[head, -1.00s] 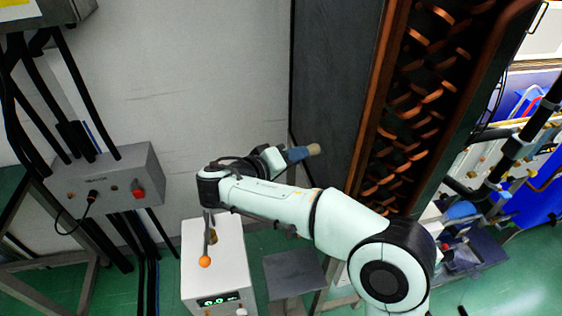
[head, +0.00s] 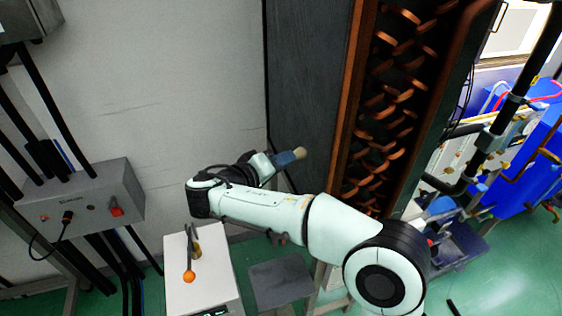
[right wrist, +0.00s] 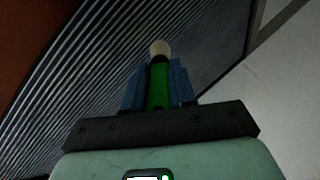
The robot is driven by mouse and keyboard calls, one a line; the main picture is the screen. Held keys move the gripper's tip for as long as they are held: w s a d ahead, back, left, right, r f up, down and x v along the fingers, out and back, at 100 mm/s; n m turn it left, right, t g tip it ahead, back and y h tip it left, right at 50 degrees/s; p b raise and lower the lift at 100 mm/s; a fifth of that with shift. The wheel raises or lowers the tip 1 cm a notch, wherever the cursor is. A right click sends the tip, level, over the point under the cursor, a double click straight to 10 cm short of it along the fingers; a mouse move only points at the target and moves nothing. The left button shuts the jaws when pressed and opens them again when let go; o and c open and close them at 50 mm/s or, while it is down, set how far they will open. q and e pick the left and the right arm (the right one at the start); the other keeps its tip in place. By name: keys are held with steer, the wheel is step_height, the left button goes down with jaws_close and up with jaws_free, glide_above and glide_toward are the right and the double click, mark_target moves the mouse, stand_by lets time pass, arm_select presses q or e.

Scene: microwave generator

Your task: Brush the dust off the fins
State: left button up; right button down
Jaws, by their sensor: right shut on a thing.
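My right gripper (head: 288,157) has blue fingers, shut on a small brush. The brush's pale tip (head: 299,152) points right in the head view, in front of the tall dark panel. In the right wrist view the brush's green handle (right wrist: 158,88) sits between the fingers (right wrist: 158,95), its cream tip pointing ahead. Dark fins (right wrist: 75,75) fill the left and middle behind it as close parallel ridges. The tip overlaps the fins in the picture; I cannot tell whether it touches. No dust can be made out. My left gripper is not in view.
The dark panel (head: 305,80) carries copper tube bends (head: 385,100) on its right side. A grey control box (head: 95,197) is at left. Blue equipment (head: 530,165) fills the right. Plain wall lies left of the panel.

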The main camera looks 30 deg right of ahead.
steer(key=shift+s+d, duration=0.15)
steer(key=shift+d, duration=0.35)
steer(key=shift+s+b, duration=0.1)
steer(key=shift+b, duration=0.2)
steer(key=s+b, duration=0.1)
steer(key=s, duration=0.1)
steer(key=s+b, duration=0.1)
steer(key=shift+s+a, duration=0.35)
steer(key=shift+w+d+p, duration=0.25)
steer(key=shift+w+p, duration=0.25)
steer(key=shift+w, duration=0.5)
steer(key=shift+w+d+p, duration=0.2)
steer(key=shift+w+p, duration=0.25)
steer(key=shift+w, duration=0.5)
steer(key=shift+a, duration=0.1)
steer(key=shift+w+a+p, duration=0.25)
steer(key=shift+a+p, duration=0.05)
steer(key=shift+a, duration=0.65)
steer(key=shift+w+a+p, duration=0.2)
steer(key=shift+a+p, duration=0.05)
steer(key=shift+a, duration=0.75)
steer(key=shift+w+a+p, duration=0.25)
steer(key=shift+a+p, duration=0.05)
steer(key=shift+a, duration=0.65)
